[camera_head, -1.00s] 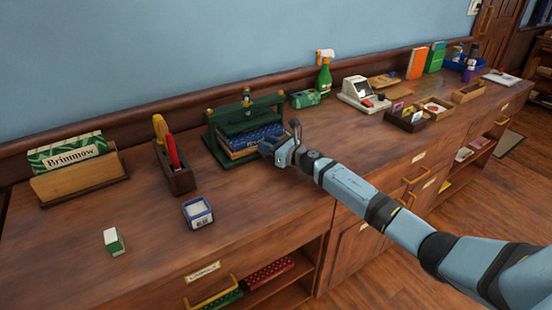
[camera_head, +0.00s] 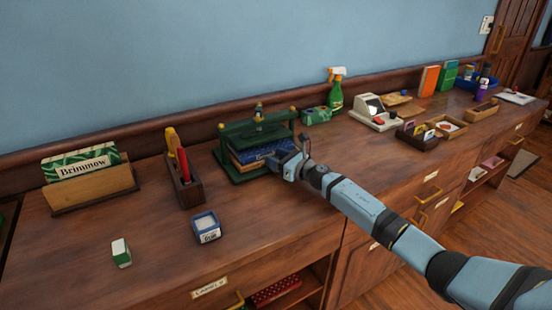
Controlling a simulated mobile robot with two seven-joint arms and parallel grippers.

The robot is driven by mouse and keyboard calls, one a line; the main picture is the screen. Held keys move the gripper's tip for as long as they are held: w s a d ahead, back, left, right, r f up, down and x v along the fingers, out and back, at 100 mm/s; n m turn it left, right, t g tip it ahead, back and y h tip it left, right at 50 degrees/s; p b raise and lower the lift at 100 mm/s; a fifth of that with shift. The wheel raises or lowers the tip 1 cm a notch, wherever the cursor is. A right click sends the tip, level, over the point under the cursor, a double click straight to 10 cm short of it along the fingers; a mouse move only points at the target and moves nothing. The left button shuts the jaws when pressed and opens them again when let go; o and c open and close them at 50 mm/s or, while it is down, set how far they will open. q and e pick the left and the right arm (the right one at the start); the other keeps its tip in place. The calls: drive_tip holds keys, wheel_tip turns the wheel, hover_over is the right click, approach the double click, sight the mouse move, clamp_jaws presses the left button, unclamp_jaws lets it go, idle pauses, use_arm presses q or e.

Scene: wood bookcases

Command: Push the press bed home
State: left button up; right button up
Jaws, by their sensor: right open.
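The dark green press (camera_head: 258,131) stands on the counter left of centre, with a frame, gold-topped posts and a screw on top. A blue book (camera_head: 262,151) lies in it on the press bed, under the upper plate. The bed's front is partly hidden by my gripper. My right gripper (camera_head: 283,165) is at the front right of the press, at book height. It is open, with nothing visible between its fingers; whether it touches the bed or book I cannot tell. My left gripper is not in view.
A pen holder (camera_head: 186,186) and a card rack (camera_head: 90,188) stand left of the press. A small blue box (camera_head: 206,227) and a green-white box (camera_head: 121,253) lie in front. A green spray bottle (camera_head: 336,95) and a card machine (camera_head: 374,113) stand to the right.

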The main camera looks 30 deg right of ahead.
drive_tip(key=v, duration=1.3)
drive_tip(key=shift+s+d, duration=0.15)
drive_tip(key=shift+s, duration=0.05)
